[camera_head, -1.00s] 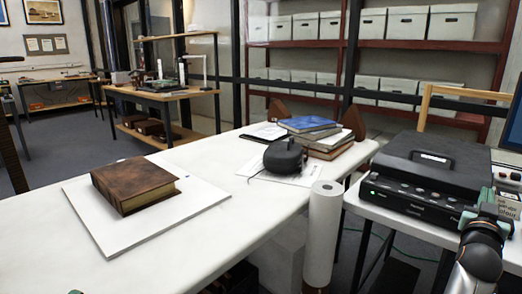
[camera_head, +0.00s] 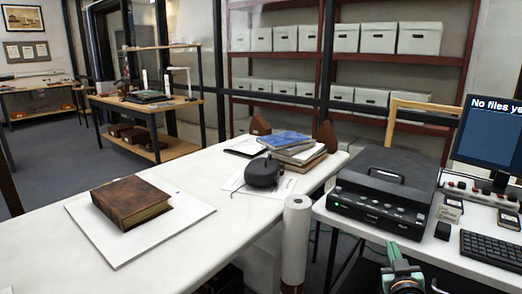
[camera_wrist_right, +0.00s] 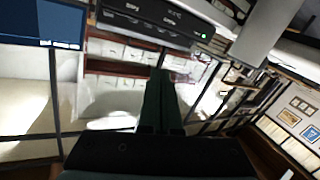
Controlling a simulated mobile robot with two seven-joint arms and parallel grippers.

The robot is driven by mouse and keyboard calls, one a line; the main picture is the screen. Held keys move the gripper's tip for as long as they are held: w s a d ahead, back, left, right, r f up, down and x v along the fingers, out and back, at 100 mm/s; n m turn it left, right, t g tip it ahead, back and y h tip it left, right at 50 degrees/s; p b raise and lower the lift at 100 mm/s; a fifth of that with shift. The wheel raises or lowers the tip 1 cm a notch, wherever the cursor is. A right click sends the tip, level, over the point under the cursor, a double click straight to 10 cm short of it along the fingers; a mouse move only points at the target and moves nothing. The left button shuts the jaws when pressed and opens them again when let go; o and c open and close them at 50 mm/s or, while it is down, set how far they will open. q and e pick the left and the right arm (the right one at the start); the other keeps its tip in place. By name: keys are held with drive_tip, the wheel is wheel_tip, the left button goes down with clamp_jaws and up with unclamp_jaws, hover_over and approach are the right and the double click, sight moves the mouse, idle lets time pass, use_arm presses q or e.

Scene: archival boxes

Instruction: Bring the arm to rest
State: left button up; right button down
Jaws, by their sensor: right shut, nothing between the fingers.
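My right gripper (camera_head: 396,258) shows at the bottom edge of the head view, in front of the scanner table, with only its upper part in the picture. In the right wrist view its two dark fingers (camera_wrist_right: 162,92) lie together, shut with nothing between them. They are clear of every object there. My left gripper cannot be made out in either view.
A black scanner (camera_head: 382,190), keyboard (camera_head: 492,248) and monitor (camera_head: 488,140) stand on the right table. The white table (camera_head: 205,240) holds a brown book (camera_head: 130,202) on a white board, a dark rounded object (camera_head: 263,172) and stacked books (camera_head: 296,150). A paper roll (camera_head: 295,240) stands between the tables.

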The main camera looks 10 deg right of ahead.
use_arm(q)
drive_tip(key=s+a+f+n+g+y+p, duration=0.2)
drive_tip(key=s+f+n+g+y+p, duration=0.2)
drive_tip(key=s+f+g+p, duration=0.5)
wheel_tip(320, 180, down, 3)
drive_tip(key=p, duration=0.5)
drive_tip(key=shift+s+a+g+p, duration=0.15)
drive_tip(key=shift+s+g+p, duration=0.05)
drive_tip(key=shift+g+p, duration=0.2)
use_arm(e)
drive_tip(key=s+a+f+n+g+y, duration=0.2)
drive_tip(key=s+a+f+y, duration=0.3)
drive_tip(key=s+a, duration=0.7)
drive_tip(key=s+a+f+n+g+y, duration=0.2)
drive_tip(key=s+a+f+g+y, duration=0.2)
drive_tip(key=s+a, duration=0.9)
wheel_tip(320, 180, down, 2)
drive_tip(key=shift+a+f+y, duration=0.2)
drive_tip(key=shift+a+y, duration=0.3)
drive_tip(key=shift+a, duration=0.45)
